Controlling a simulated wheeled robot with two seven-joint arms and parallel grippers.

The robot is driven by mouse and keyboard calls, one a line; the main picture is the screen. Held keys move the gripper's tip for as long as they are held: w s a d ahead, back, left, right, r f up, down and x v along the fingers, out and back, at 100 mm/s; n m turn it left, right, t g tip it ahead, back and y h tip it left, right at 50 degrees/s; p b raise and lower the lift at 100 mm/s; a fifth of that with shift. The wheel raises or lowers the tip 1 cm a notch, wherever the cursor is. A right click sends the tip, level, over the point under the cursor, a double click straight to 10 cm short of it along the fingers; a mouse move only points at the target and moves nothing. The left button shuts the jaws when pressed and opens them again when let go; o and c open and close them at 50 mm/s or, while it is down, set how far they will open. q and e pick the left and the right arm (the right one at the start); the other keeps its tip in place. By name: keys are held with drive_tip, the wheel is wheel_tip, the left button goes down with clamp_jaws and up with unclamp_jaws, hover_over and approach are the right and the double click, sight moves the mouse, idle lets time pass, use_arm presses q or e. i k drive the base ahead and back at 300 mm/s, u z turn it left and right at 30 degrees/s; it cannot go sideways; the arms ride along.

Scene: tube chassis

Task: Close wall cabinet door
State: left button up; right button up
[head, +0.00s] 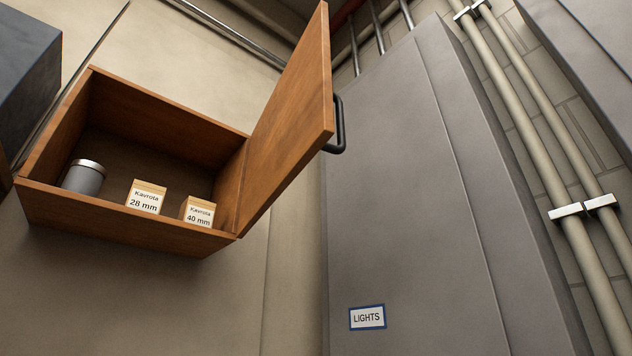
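The wooden wall cabinet (130,224) hangs on the beige wall at the left of the head view, seen from below and tilted in the picture. Its door (287,120) is hinged on the cabinet's right side and stands wide open, swung out toward me. A dark handle (340,127) sits on the door's outer face near its free edge, on the right. Neither of my grippers shows in the head view.
Inside the cabinet are a grey metal can (84,179) and two small labelled boxes (146,196) (198,211). A tall grey cabinet (415,200) with a "LIGHTS" label (367,317) stands right of the door. Pipes (540,150) run farther right. A dark box (25,75) is at upper left.

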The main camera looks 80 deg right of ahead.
sight(296, 122)
drive_tip(key=k, duration=0.15)
drive_tip(key=u, duration=1.45)
drive_tip(key=k, duration=0.65)
drive_tip(key=z, duration=2.7)
